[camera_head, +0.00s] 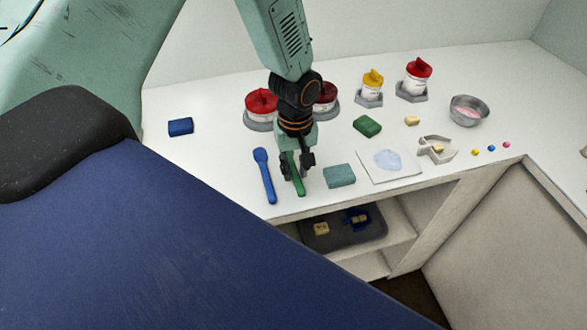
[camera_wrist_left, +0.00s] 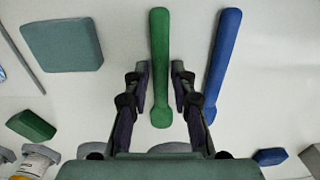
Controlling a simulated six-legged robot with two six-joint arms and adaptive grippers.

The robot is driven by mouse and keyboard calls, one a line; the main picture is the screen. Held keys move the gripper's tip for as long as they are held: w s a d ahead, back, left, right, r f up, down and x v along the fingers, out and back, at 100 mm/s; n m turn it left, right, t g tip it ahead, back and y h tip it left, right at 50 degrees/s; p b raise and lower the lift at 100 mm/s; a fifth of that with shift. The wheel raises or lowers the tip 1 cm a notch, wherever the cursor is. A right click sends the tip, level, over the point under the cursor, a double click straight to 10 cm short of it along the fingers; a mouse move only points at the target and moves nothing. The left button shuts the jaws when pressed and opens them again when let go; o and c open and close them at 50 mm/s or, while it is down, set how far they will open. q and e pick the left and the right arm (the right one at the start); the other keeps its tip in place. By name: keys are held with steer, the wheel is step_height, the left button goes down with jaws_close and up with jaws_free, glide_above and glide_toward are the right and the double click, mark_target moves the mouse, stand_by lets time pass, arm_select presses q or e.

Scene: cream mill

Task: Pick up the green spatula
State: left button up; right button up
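The green spatula (camera_head: 299,188) lies on the white counter near its front edge, its upper part hidden behind my left gripper in the head view. In the left wrist view the green spatula (camera_wrist_left: 160,45) runs between the two fingers, its rounded end nearest the palm. My left gripper (camera_head: 298,173) reaches down from above with its fingers on either side of the spatula. In the left wrist view the gripper (camera_wrist_left: 160,68) is open, with a small gap on each side of the handle. My right gripper is not in view.
A blue spatula (camera_head: 264,176) lies just left of the green one, and a teal block (camera_head: 339,175) lies to the right. Red-lidded jars (camera_head: 261,103) stand behind the arm. A white board (camera_head: 372,172) is farther right. A shelf with a dark tray (camera_head: 345,238) is below the counter.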

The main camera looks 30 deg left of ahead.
arm_select(q)
steer(key=shift+s+r, duration=0.15)
jaws_close()
